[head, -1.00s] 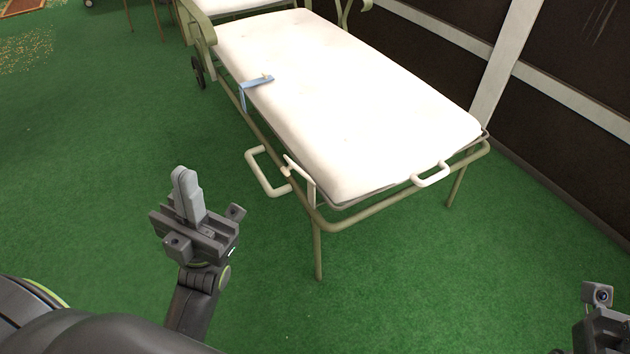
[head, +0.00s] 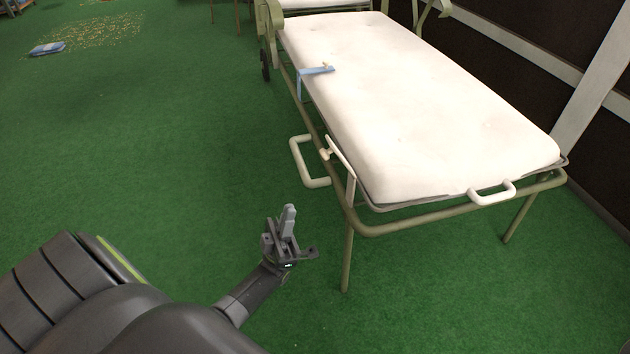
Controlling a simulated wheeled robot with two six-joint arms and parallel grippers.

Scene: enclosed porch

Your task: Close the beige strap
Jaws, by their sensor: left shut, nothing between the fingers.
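A beige strap (head: 342,170) hangs at the near left corner of the lounger, with a small knob at its upper end. It slants beside the cushion's edge; I cannot tell whether its end is fastened. A blue strap (head: 316,71) lies over the left edge of the white cushion (head: 420,110) farther back. My left gripper (head: 289,210) is shut and empty, fingers pointing up. In the picture it is left of and below the beige strap, apart from it. My right gripper is out of view.
The lounger has a green metal frame (head: 440,217), a beige side handle loop (head: 297,160) and a white end handle (head: 490,192). A near leg stands right of my left gripper. Green floor (head: 150,150) is open to the left. A dark wall stands at right.

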